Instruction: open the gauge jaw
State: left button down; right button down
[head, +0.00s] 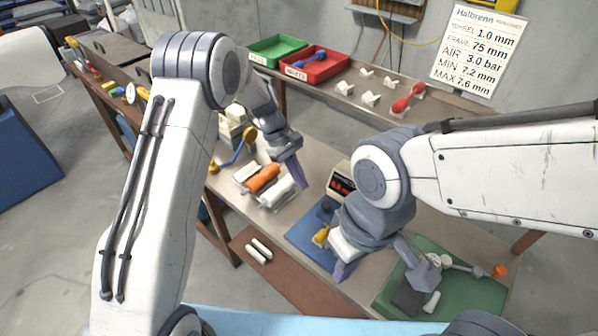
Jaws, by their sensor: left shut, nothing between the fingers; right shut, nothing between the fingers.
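A device with a dark face and red lit digits (342,184) stands at the back of a blue mat (303,237) on the bench. I cannot tell which one bears the gauge jaw, or how the jaw stands. My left gripper (298,177) is shut and empty above the bench, right of the orange spool.
An orange spool (263,178) lies in a rack among white rollers. Green (277,50) and red (318,66) trays and a red dumbbell-shaped piece (407,98) occupy the back shelf. White rods (258,250) lie on the lower shelf.

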aim_at(321, 209)
pick_arm(q)
jog(key=p+x, duration=0.1)
jog(key=x, duration=0.4)
jog(key=shift+s+d+f, duration=0.2)
jog(key=shift+f, duration=0.1)
jog(key=r, duration=0.1)
jog(key=s+d+p, duration=0.1)
jog(key=r+p, duration=0.1)
jog(key=shift+s+d+r, duration=0.25)
jog(key=shift+s+r, duration=0.05)
jog(key=shift+s+d+r+p, duration=0.1)
jog(key=shift+d+p, duration=0.1)
jog(key=shift+p, duration=0.15)
jog(key=shift+r, duration=0.15)
jog(key=shift+r+y, duration=0.15)
jog(key=shift+y, duration=0.15)
jog(key=shift+s+d+p, duration=0.1)
jog(key=shift+d+p, duration=0.05)
jog(key=shift+p, duration=0.2)
